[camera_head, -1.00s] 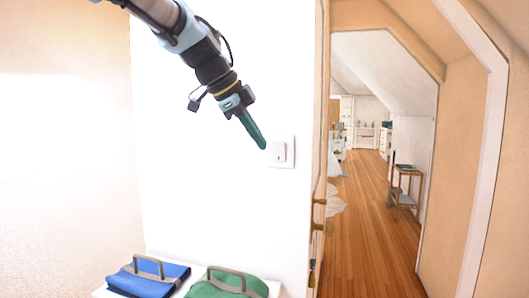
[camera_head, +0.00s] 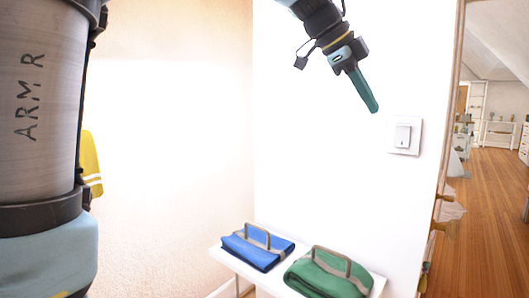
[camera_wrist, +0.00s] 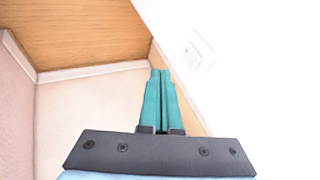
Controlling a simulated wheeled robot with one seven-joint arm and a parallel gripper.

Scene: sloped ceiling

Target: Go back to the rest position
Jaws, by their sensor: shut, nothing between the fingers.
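My gripper (camera_head: 370,102) shows at the upper middle of the head view, its green fingers shut and empty, pointing down to the right. A white light switch (camera_head: 403,137) is on the white wall to the right of the fingertips, and a gap shows between them in the picture. In the wrist view the gripper's two green fingers (camera_wrist: 160,76) lie together with nothing between them. The switch (camera_wrist: 199,52) shows there at the upper right, apart from the fingers.
A white shelf (camera_head: 226,260) below carries a folded blue cloth (camera_head: 252,253) and a folded green cloth (camera_head: 318,281), each with a grey handle. A yellow cloth (camera_head: 91,165) shows at left. A corridor with a wooden floor (camera_head: 488,200) opens at right.

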